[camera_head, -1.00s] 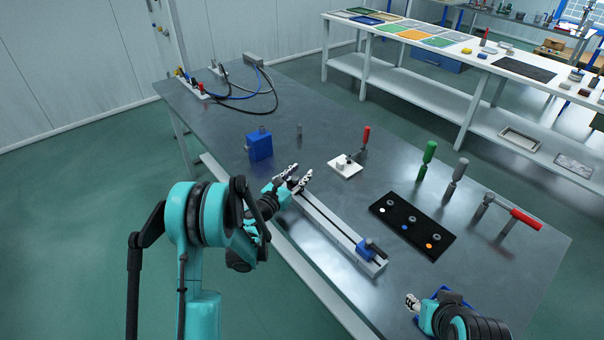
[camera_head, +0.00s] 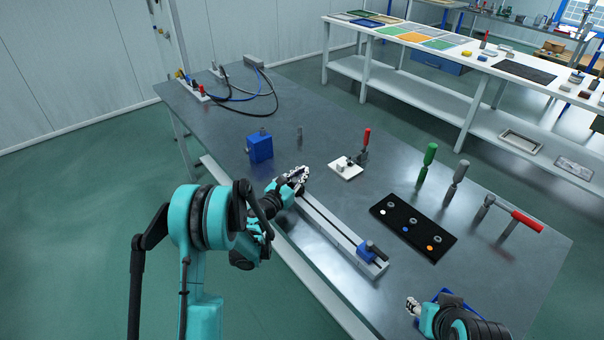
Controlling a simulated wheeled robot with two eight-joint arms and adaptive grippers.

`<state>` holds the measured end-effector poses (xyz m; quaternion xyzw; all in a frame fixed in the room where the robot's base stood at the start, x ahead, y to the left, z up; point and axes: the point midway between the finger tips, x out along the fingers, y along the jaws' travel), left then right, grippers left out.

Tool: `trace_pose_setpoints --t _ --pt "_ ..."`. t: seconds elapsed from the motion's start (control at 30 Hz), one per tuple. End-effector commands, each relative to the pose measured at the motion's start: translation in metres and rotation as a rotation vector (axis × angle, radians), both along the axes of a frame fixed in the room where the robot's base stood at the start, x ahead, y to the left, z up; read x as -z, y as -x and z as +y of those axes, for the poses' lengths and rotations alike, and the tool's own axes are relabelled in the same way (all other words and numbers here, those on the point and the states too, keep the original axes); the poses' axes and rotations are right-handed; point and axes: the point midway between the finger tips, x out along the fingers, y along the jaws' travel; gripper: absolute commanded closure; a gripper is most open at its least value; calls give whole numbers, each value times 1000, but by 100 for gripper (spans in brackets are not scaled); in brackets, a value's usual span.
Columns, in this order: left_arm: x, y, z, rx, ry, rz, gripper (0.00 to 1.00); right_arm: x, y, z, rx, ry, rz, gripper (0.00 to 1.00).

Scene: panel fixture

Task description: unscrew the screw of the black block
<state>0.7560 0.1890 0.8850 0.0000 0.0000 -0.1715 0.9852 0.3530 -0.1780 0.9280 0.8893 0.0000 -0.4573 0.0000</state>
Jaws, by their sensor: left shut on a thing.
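My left gripper (camera_head: 300,174) is at the upper left end of a long grey rail (camera_head: 330,224). Its fingers are closed together on something small, most likely the screw of the black block; the fingers hide both the screw and the block. At the rail's lower right end sits a blue block (camera_head: 364,254) with a black part on top. My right gripper (camera_head: 412,305) is at the lower right, low near the table's front edge; its fingers are too small and partly hidden to tell whether they are open.
A blue box (camera_head: 260,149) stands behind my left gripper. A white plate (camera_head: 346,170) with a red-handled clamp (camera_head: 366,138), a black board (camera_head: 396,219) with washers, and green (camera_head: 428,158), grey (camera_head: 458,174) and red-handled (camera_head: 525,219) tools stand to the right. Cables (camera_head: 245,98) lie at the back left.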

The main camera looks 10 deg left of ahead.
Motion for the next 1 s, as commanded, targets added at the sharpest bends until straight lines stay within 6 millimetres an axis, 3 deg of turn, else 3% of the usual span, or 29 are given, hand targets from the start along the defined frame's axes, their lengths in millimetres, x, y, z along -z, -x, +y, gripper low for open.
trace_pose_setpoints --t 0.37,1.0 --pt "0 -1 3 -140 0 0 100 0 0 0 0 0 0 60" --pt "0 0 23 -727 0 0 100 0 0 0 0 0 0 60"
